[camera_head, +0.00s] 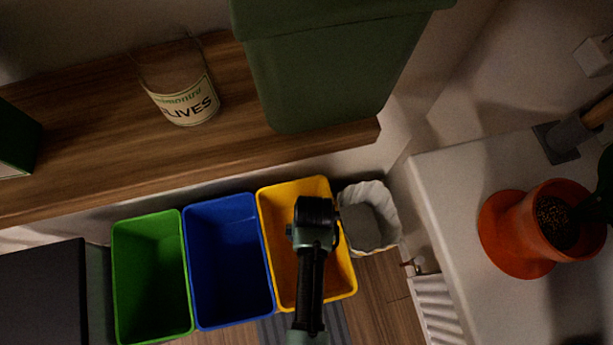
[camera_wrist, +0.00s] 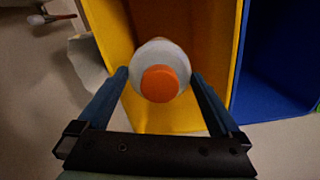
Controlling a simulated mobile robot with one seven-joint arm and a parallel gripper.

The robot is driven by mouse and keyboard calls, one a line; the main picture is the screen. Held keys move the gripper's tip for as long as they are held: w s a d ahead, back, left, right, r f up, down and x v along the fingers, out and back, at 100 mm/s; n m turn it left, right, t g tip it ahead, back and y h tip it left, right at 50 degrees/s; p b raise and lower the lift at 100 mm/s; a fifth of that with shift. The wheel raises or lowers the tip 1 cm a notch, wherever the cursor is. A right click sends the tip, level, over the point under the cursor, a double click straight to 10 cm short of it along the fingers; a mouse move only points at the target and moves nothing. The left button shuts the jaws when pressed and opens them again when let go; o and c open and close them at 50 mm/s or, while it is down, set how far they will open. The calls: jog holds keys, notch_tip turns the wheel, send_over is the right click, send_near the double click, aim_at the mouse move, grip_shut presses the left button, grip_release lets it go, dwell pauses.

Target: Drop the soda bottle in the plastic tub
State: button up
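The soda bottle (camera_wrist: 181,57), pale with an orange cap (camera_wrist: 160,83), shows end-on in the wrist view, its cap towards the camera. My gripper (camera_wrist: 159,75) has its two fingers on either side of the bottle and looks shut on it. Below the bottle is the yellow tub (camera_wrist: 115,35). In the head view my gripper (camera_head: 316,212) is over the yellow tub (camera_head: 279,255), nearer its right side. The bottle is hidden under my gripper there. How far it is above the tub's floor is hard to tell.
A blue tub (camera_head: 229,262) and a green tub (camera_head: 150,280) stand to the left. A white lined basket (camera_head: 369,218) stands close on the right. Behind runs a wooden shelf (camera_head: 100,170) with an olives jar (camera_head: 183,98) and a large green bin (camera_head: 325,75).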

notch_tip(320, 180, up, 13)
jog(key=p, duration=0.4)
dwell(0.7)
